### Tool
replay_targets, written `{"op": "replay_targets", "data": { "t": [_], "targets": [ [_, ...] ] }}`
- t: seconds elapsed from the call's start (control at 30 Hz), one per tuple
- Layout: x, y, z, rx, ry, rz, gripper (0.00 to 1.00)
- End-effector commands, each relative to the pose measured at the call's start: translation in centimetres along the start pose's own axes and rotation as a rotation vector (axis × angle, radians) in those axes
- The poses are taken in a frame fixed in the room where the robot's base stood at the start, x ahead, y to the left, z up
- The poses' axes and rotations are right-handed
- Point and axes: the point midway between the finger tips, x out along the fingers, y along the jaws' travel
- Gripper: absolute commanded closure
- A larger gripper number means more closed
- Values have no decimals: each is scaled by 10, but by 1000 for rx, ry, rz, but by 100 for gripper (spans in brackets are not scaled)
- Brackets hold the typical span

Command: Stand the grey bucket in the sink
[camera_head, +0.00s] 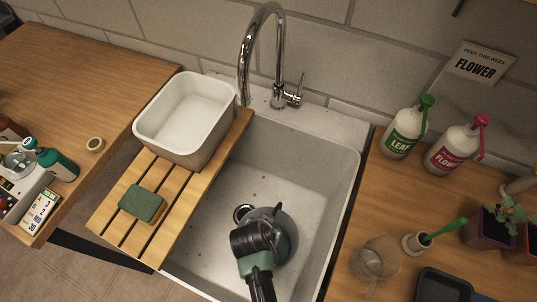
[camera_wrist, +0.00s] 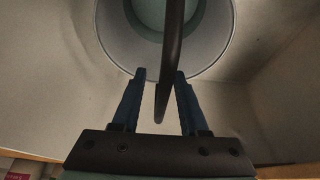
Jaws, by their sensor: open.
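The grey bucket (camera_head: 289,239) is inside the sink (camera_head: 318,165), near the front of the basin and mostly hidden by my arm in the head view. In the wrist view the round bucket (camera_wrist: 218,45) shows from above, with its open mouth toward the camera. Its dark handle (camera_wrist: 171,50) passes between the two fingers of my gripper (camera_wrist: 160,77). The fingers are open, with a gap on either side of the handle. The bucket looks upright; its contact with the sink floor is hidden.
A slatted wooden board (camera_head: 176,222) spans the sink's left side, holding a white tub (camera_head: 187,118) and a green sponge (camera_head: 142,204). A chrome tap (camera_head: 246,62) stands behind.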

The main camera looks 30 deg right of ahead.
Motion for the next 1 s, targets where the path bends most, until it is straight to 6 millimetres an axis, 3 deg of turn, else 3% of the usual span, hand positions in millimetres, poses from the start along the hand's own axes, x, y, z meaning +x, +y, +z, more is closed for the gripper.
{"op": "replay_targets", "data": {
  "t": [0.17, 0.7, 1.0],
  "targets": [
    [-13, -1, -1, -1, 1, -2, 57],
    [-107, -1, -1, -1, 1, -2, 57],
    [-121, 0, 0, -1, 0, 1, 57]
  ]
}}
